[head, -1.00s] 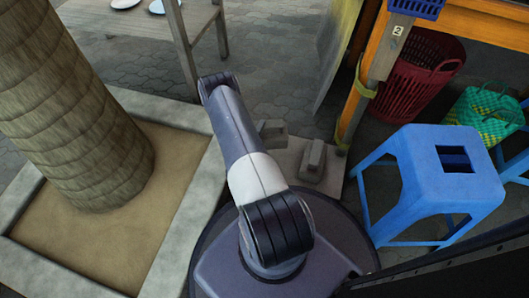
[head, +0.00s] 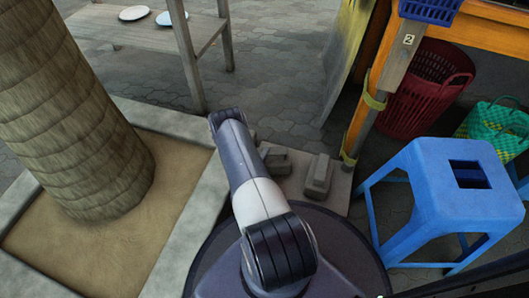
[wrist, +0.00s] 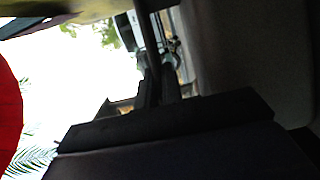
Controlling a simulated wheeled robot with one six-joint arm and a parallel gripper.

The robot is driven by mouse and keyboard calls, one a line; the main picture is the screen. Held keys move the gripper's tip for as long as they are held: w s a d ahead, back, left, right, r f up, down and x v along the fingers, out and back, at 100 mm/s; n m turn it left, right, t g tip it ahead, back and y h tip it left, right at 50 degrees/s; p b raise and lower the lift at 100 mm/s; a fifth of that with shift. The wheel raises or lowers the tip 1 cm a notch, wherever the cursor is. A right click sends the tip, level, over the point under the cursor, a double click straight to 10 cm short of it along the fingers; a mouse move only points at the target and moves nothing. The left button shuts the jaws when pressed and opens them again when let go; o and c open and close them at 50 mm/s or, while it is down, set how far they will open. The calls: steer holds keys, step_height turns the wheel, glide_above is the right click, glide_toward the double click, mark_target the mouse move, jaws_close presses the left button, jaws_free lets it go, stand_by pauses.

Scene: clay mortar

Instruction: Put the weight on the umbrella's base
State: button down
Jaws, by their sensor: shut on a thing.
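My gripper (wrist: 162,82) shows in the wrist view as narrow dark fingers above a wide dark body. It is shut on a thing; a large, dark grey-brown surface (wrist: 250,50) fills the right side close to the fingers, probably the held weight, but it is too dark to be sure. In the head view my arm reaches away and hides the gripper. Beyond the arm, two grey block weights, one left (head: 276,160) and one right (head: 319,177), rest on a flat grey slab (head: 293,188), which looks like the umbrella's base. My arm and body hide part of it.
A blue stool (head: 445,190) stands right of the slab, beside an orange-framed stall post (head: 372,105) with red (head: 425,95) and green (head: 495,125) baskets. A stone-edged planter (head: 185,225) with a trunk (head: 75,110) is left. A table (head: 165,50) stands behind; paving between is clear.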

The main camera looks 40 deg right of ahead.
steer(key=shift+w+d, duration=0.1)
steer(key=shift+w, duration=0.05)
steer(key=shift+f, duration=0.1)
steer(key=c, duration=2)
jaws_free()
steer(key=shift+f, duration=0.3)
steer(key=o, duration=0.4)
steer(key=shift+o, duration=0.2)
steer(key=shift+r, duration=0.1)
